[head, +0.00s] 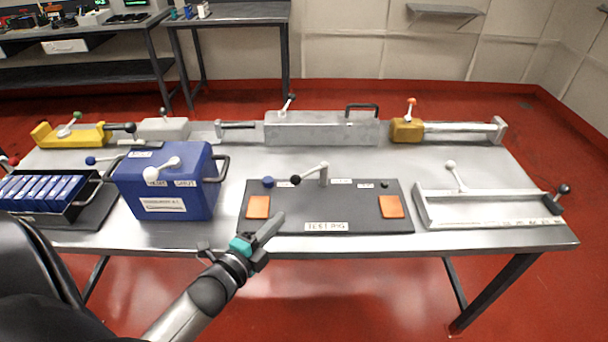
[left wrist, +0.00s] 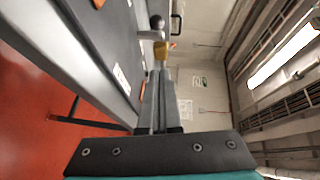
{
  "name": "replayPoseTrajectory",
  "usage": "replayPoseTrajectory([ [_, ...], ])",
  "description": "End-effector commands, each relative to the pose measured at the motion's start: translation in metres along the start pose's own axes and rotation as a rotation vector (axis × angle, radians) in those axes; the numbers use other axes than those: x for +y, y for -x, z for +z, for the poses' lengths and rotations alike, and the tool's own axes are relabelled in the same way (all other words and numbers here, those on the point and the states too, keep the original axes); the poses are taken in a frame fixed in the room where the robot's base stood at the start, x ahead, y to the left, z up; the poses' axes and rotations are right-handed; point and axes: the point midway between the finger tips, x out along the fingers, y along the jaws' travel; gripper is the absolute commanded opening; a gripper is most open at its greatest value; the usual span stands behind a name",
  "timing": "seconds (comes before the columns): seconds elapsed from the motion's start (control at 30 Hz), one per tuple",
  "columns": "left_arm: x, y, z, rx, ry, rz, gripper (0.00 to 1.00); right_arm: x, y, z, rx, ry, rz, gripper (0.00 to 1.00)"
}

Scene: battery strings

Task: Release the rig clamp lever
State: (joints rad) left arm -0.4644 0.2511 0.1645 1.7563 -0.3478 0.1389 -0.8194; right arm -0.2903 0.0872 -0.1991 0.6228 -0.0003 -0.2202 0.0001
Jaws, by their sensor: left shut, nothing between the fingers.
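The test rig is a dark flat plate (head: 350,216) at the front middle of the table, with an orange pad near each end. Its clamp lever (head: 312,174) is a silver arm on a short post, with a black knob (head: 296,180) pointing left. The lever also shows in the left wrist view (left wrist: 150,35), beyond the fingertips, with its dark knob (left wrist: 157,22). My left gripper (head: 278,220) is shut and empty over the plate's front edge, apart from the lever and nearer the front. My right gripper is not in view.
A blue box (head: 190,195) with handles and a white-knobbed lever stands left of the rig. A grey tray (head: 485,222) lies at right. A long metal block (head: 320,130) and a brass-coloured clamp (head: 407,130) stand behind. Bare table separates these from the plate.

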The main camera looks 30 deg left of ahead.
Motion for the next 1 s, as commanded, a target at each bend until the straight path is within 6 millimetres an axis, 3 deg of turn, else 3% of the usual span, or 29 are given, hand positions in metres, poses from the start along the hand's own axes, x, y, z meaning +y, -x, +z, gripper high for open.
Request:
replayPoseTrajectory([
  [0.23,0.001,-0.01,0.001,-0.01,0.028,0.004,0.0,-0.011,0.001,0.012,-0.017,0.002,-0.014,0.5],
  [0.8,0.001,-0.098,0.002,-0.009,0.024,0.003,0.0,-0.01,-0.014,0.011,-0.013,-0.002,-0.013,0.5],
  [1.0,0.002,-0.117,0.021,-0.009,0.023,0.004,0.0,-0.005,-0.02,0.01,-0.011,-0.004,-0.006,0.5],
])
